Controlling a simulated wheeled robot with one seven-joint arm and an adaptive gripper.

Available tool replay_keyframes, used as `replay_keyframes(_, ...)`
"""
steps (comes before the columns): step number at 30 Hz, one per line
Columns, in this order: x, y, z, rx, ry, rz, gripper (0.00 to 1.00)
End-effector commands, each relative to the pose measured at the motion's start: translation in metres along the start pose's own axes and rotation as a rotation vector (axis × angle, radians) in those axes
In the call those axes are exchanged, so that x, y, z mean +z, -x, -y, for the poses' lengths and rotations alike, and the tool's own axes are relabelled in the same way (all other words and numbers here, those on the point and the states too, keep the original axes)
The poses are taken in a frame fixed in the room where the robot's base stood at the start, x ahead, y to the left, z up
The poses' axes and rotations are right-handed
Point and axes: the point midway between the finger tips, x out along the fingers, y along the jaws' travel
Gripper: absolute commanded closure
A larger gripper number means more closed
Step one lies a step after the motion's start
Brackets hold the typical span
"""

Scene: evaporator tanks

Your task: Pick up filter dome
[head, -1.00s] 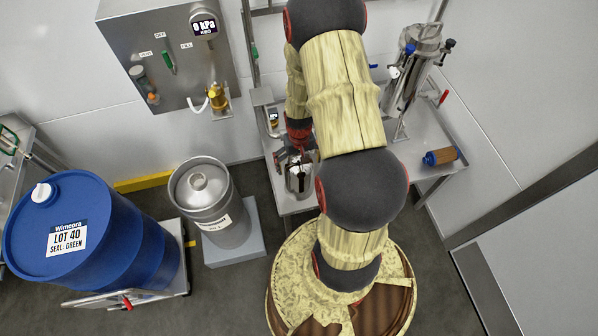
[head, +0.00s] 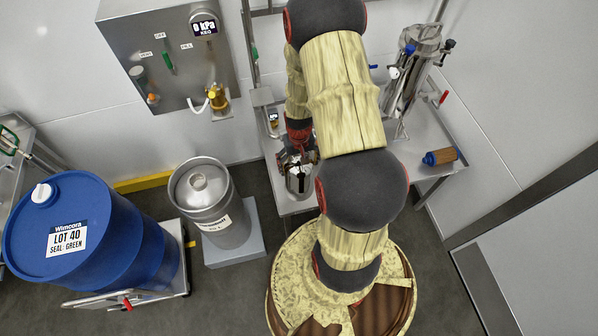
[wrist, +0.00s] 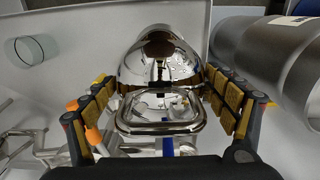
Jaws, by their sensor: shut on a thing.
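The filter dome is a mirror-bright metal dome (wrist: 158,62) with a loop handle, in the middle of the wrist view. My gripper (wrist: 160,95) has its padded fingers on either side of the dome and is shut on it. In the head view, my gripper (head: 298,156) is at the left part of the metal bench, over the shiny metal piece (head: 299,183) there. My arm hides part of the bench, and I cannot tell whether the dome is clear of what lies below.
A tall steel filter housing (head: 409,75) and a brown cartridge with a blue end (head: 441,157) are on the bench's right side. A steel keg (head: 226,222) and a blue drum (head: 120,250) stand at left. A gauge panel (head: 165,60) is on the wall.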

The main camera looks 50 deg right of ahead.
Motion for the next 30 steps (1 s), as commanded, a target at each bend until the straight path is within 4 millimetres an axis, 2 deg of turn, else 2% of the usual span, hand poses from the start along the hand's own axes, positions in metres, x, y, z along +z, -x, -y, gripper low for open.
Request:
replay_keyframes(8, 0.001, -0.001, 0.000, 0.000, 0.000, 0.001, 0.75)
replay_keyframes(17, -0.001, 0.003, 0.000, 0.000, 0.000, -0.002, 0.75)
replay_keyframes(20, -0.002, 0.011, 0.000, 0.000, 0.000, -0.004, 0.75)
replay_keyframes(25, 0.000, 0.038, -0.001, 0.000, 0.000, -0.004, 0.75)
replay_keyframes(30, 0.023, 0.069, -0.015, 0.000, -0.003, -0.004, 0.75)
